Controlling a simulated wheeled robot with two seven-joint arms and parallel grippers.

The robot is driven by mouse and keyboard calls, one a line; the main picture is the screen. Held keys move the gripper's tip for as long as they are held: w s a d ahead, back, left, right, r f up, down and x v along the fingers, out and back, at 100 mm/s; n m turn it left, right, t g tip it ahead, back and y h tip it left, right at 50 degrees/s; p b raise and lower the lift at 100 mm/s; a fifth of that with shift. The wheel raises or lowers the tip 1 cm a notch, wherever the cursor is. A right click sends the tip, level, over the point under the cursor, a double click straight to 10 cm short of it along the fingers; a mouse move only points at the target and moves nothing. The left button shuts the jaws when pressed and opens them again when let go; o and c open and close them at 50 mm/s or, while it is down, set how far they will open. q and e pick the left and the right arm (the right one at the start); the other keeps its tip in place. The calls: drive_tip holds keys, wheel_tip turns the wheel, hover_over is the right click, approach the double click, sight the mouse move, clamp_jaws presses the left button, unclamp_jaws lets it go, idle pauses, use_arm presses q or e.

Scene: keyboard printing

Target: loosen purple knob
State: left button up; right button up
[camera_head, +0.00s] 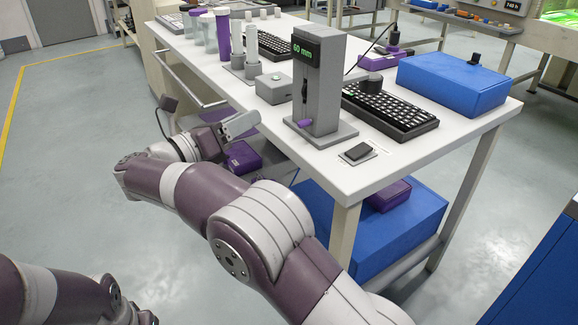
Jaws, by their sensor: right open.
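The purple knob (304,123) sticks out low on the front of a grey upright gauge (322,85) with a green "60 mm" display. The gauge stands on a flat grey base near the front edge of the white table (262,113). My right gripper (250,122) is open and points toward the gauge. It is to the left of the knob in the picture, apart from it, near the table's front edge. Its fingers look small, and the gap between them is hard to see. My left arm shows at the lower left, but its gripper is out of view.
A black keyboard (392,108) and a blue box (452,82) lie right of the gauge. A grey box with a button (273,88) and tall cylinders (222,34) stand to its left. A small black pad (357,152) lies at the near table corner.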

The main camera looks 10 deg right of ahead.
sight(298, 125)
drive_tip(key=s+f+m+g, duration=0.3)
drive_tip(key=s+m, duration=0.1)
drive_tip(key=shift+h, duration=0.3)
drive_tip(key=b+x, duration=0.4)
drive_tip(key=x, duration=0.7)
drive_tip(key=shift+w+d, duration=0.1)
drive_tip(key=shift+w, duration=0.05)
drive_tip(key=shift+w+d+r, duration=0.1)
drive_tip(key=shift+d, duration=0.15)
use_arm(q)
wheel_tip(298, 125, down, 5)
drive_tip(key=shift+a+f, duration=0.1)
use_arm(e)
clamp_jaws()
